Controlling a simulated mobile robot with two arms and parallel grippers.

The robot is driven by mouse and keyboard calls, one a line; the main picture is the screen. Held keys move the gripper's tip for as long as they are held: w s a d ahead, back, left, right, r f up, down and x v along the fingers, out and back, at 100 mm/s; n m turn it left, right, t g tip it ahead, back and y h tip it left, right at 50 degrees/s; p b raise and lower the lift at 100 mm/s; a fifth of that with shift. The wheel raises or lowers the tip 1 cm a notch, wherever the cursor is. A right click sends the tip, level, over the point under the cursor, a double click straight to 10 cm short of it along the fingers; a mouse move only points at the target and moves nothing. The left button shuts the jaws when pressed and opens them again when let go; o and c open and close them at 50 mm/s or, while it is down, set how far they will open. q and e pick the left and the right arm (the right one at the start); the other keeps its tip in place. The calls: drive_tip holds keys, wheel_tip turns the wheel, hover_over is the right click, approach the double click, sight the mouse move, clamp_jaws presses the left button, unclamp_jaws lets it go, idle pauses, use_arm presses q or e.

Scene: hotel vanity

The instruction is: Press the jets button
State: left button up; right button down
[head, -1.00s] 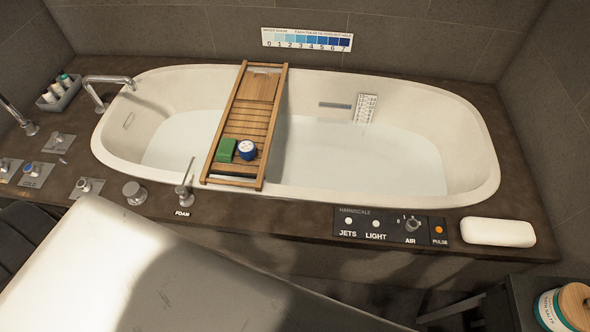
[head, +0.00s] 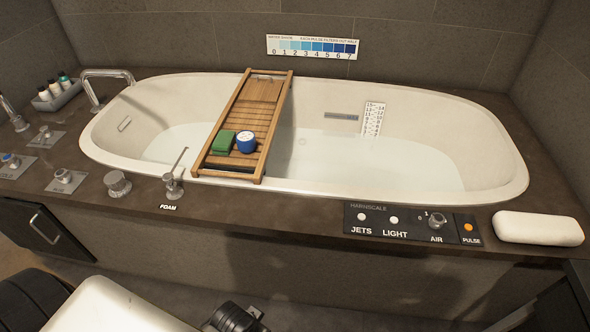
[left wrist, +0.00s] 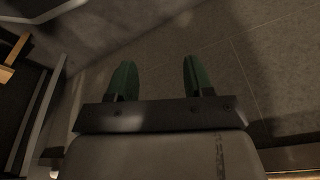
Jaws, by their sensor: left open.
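The jets button (head: 361,216) is a small round white button above the label JETS. It sits at the left end of a dark control panel (head: 378,232) on the front rim of the bathtub deck. A similar white light button (head: 394,220) is just right of it. My left gripper shows in the left wrist view (left wrist: 155,80) with two green fingers spread apart and nothing between them. It points at grey tiles, away from the panel. Neither gripper's fingers can be made out in the head view.
The panel also bears an air knob (head: 436,220) and an orange pulse button (head: 468,227). A white bar (head: 538,228) lies right of the panel. A wooden caddy (head: 228,155) spans the tub (head: 100,160). The foam lever (head: 174,185) stands up from the front deck.

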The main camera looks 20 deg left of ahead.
use_arm(q)
drive_tip(key=shift+c, duration=0.2)
clamp_jaws()
idle(1.6)
